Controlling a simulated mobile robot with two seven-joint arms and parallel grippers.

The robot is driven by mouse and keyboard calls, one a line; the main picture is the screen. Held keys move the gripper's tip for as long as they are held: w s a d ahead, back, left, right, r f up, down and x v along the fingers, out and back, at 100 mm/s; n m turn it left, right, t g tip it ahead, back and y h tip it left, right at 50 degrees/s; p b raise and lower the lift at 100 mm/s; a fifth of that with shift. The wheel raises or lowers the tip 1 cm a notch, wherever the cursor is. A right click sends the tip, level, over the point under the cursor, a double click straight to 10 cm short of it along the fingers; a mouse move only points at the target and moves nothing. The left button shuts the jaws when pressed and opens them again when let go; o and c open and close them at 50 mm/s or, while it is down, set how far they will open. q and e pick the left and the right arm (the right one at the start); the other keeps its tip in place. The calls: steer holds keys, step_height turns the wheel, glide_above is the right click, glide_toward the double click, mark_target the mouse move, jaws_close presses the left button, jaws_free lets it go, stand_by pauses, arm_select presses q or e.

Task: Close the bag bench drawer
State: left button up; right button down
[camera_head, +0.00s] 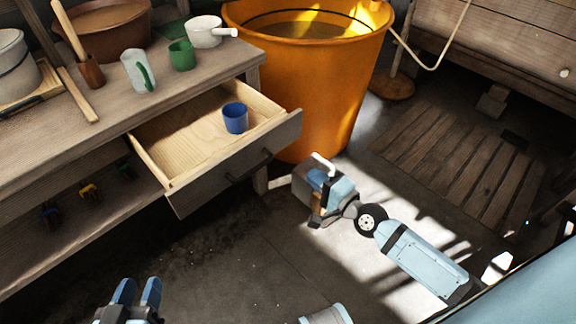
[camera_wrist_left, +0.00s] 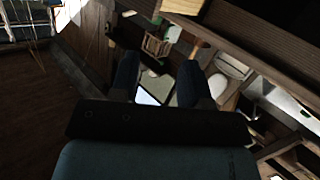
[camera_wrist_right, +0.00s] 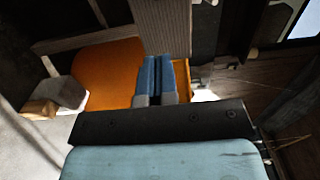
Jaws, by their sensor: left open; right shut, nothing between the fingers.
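The bench drawer (camera_head: 237,163) is pulled well out of the wooden bench (camera_head: 60,150) in the head view. Its grey front carries a dark handle (camera_head: 248,167). A blue cup (camera_head: 235,118) stands inside it, toward the right. My left gripper (camera_head: 137,290) is open and empty over the floor, in front of the drawer and apart from it; its spread fingers show in the left wrist view (camera_wrist_left: 158,78). My right gripper (camera_head: 318,178) is just right of the drawer front's right end; I cannot tell if they touch. Its fingers are together and empty in the right wrist view (camera_wrist_right: 158,75).
A large orange bucket (camera_head: 312,85) stands close behind my right gripper, right of the drawer. A green cup (camera_head: 181,55), a white pan (camera_head: 204,31) and a brown bowl (camera_head: 105,30) stand on the bench top. A slatted mat (camera_head: 455,165) lies on the right. The floor before the drawer is clear.

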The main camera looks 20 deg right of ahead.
mark_target(272, 144)
steer(key=b+x, duration=0.1)
steer(key=x, duration=1.1)
steer(key=shift+w, duration=0.1)
steer(key=shift+w+a, duration=0.25)
steer(key=shift+w, duration=0.4)
arm_select(q)
steer(key=r, duration=0.1)
steer(key=d+r, duration=0.1)
steer(key=r+t, duration=0.1)
steer(key=shift+w+d+h, duration=0.2)
steer(key=shift+w+h, duration=0.05)
steer(key=shift+h, duration=0.15)
steer(key=shift+f, duration=0.15)
arm_select(e)
steer(key=shift+w, duration=0.1)
